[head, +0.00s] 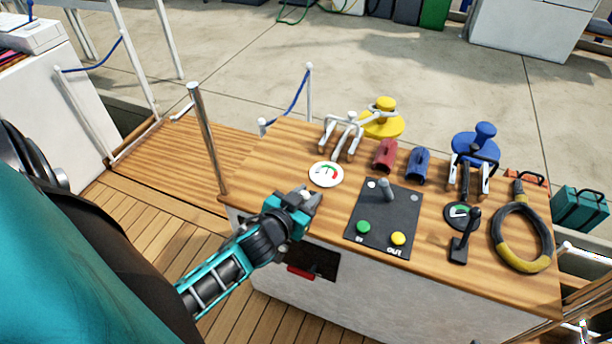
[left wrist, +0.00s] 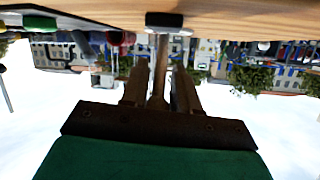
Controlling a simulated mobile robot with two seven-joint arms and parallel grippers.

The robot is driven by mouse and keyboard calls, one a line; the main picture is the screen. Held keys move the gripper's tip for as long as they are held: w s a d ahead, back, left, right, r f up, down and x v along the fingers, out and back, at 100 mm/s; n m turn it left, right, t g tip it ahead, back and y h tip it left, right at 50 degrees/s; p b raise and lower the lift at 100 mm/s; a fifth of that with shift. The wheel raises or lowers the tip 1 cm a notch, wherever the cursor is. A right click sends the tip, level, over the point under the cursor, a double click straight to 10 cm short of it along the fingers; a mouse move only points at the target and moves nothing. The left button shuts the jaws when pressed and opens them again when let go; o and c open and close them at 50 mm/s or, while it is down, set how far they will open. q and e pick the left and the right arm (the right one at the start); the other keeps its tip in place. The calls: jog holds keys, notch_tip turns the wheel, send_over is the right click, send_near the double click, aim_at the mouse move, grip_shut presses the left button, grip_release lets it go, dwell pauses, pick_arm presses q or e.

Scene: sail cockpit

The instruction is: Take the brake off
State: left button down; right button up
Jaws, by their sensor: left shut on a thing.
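My left gripper (head: 310,200) is at the front left of the wooden console top, just in front of a round white dial (head: 326,174) with red and green marks. It is shut on a thin upright lever. In the left wrist view, which looks upside down, the lever (left wrist: 160,62) runs from a small dark base (left wrist: 164,20) on the wood to between the two fingers (left wrist: 160,90). The gripper hides the lever in the head view. I cannot tell from the pictures whether this lever is the brake. My right gripper is not in view.
A black panel (head: 400,214) with a grey knob and green and yellow buttons lies right of the gripper. A black lever (head: 465,238) stands beside another dial (head: 457,214). Yellow (head: 383,122) and blue (head: 476,142) winches stand behind.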

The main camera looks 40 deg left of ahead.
pick_arm(q)
jog(key=shift+w+r, duration=0.15)
jog(key=shift+r, duration=0.05)
jog(key=c, duration=1.3)
grip_release()
jog(key=o, duration=0.4)
jog(key=shift+f, duration=0.1)
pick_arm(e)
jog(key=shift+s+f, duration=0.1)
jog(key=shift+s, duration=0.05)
pick_arm(q)
jog(key=shift+s, duration=0.2)
jog(key=shift+s+d, duration=0.1)
jog(key=shift+s, duration=0.2)
jog(key=shift+p+v, duration=1)
jog(key=shift+v, duration=5.05)
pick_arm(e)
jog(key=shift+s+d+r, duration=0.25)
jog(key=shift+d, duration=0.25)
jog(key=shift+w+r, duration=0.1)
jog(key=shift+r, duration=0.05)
